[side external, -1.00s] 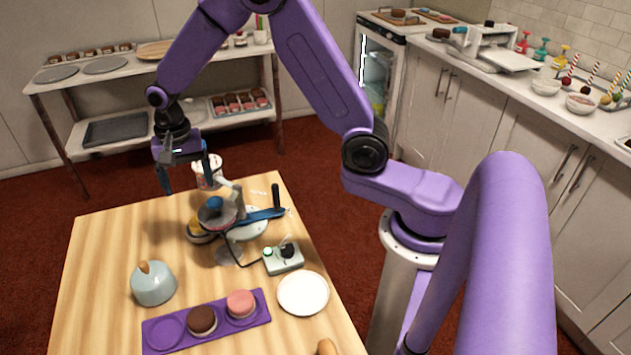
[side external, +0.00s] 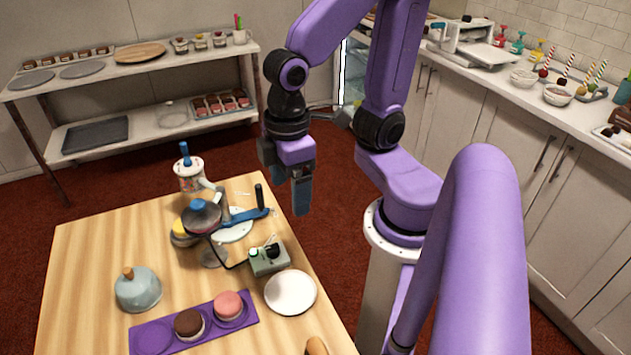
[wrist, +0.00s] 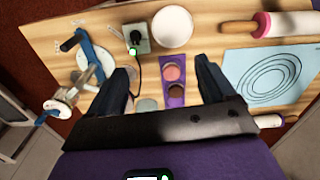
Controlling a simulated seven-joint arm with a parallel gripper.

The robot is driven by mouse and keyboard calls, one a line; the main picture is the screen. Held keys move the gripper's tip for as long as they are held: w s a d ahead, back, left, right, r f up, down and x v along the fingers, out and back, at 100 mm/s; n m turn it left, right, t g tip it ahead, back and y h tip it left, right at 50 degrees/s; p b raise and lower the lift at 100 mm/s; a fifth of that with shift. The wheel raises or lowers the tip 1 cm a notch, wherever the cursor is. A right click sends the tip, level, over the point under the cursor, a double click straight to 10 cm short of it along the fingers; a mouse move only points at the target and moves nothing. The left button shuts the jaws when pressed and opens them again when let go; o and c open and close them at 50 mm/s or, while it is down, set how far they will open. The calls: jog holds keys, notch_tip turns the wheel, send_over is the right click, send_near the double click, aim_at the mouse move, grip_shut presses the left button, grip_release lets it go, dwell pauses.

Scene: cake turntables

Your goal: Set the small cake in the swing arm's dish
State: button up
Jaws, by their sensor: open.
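Two small round cakes sit in the purple tray: a brown-topped cake (side external: 189,323) in the middle well and a pink-topped cake (side external: 228,305) in the right well. Both also show in the wrist view, pink (wrist: 172,72) and brown (wrist: 176,91). The purple tray's (side external: 152,337) left well is empty. The blue swing arm (side external: 243,217), with a black upright handle, lies over a pale round plate (side external: 234,229); it shows in the wrist view (wrist: 93,55). I cannot tell for certain which part is its dish. My gripper (side external: 289,190) is open and empty, raised beyond the table's right edge.
A green control box (side external: 268,260) with a cable and a white plate (side external: 290,292) stand near the tray. A blue-grey dome (side external: 138,290) stands left, a decorated canister (side external: 189,175) at the back. The wrist view shows a rolling pin (wrist: 270,24) and a blue mat (wrist: 268,75).

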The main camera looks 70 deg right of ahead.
jog(key=s+n, duration=0.1)
jog(key=s+d+n, duration=0.1)
jog(key=s+d, duration=0.1)
jog(key=s, duration=0.1)
jog(key=shift+n, duration=0.4)
